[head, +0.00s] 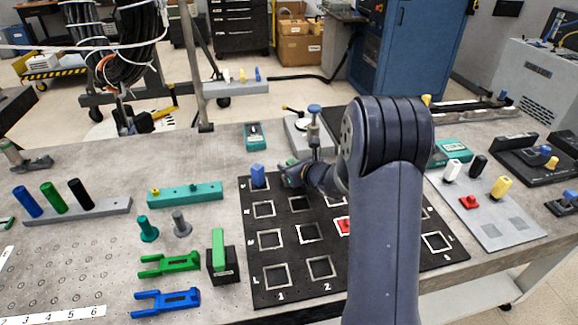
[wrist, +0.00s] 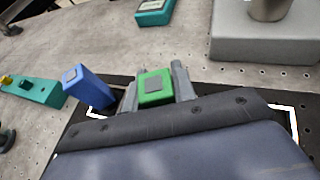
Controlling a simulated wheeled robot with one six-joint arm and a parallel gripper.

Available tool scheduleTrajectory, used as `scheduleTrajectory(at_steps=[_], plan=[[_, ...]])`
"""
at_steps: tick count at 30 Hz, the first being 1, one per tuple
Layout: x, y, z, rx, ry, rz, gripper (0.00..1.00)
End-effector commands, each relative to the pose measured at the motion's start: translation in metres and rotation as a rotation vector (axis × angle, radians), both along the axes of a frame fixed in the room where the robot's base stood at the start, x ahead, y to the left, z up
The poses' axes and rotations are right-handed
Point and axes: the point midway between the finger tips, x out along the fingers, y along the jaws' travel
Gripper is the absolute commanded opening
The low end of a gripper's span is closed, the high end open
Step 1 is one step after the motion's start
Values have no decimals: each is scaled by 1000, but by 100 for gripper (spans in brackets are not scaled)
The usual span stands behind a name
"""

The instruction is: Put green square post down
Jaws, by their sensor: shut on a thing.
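My gripper (head: 292,176) is shut on the green square post (wrist: 155,88), which stands between its two fingers in the wrist view (wrist: 156,92). It is over the far edge of the black grid board (head: 282,292), just right of the blue square post (head: 258,176). The blue post stands in the far left cell and also shows in the wrist view (wrist: 88,88). The green post's lower end is hidden, so I cannot tell whether it touches the board. My arm covers the board's middle right.
A red piece (head: 343,226) sits on the board beside my arm. Another green block (head: 218,250) stands in a black holder left of the board. A teal device (head: 253,135) and a grey block (wrist: 262,40) lie beyond the board. Several near cells are empty.

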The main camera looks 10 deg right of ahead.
Motion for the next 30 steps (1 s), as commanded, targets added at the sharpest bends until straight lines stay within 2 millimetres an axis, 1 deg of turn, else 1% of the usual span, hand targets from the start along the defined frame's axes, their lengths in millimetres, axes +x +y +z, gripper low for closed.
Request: scheduleTrajectory(at_steps=[1,2,9,16,20,23,30], plan=[[0,0,-3,0,-1,0,1],[0,0,-1,0,0,0,28],[0,0,-1,0,0,0,47],[0,0,-1,0,0,0,47],[0,0,4,0,0,0,47],[-11,-6,8,1,-1,-2,47],[-53,-23,26,1,-2,-3,47]])
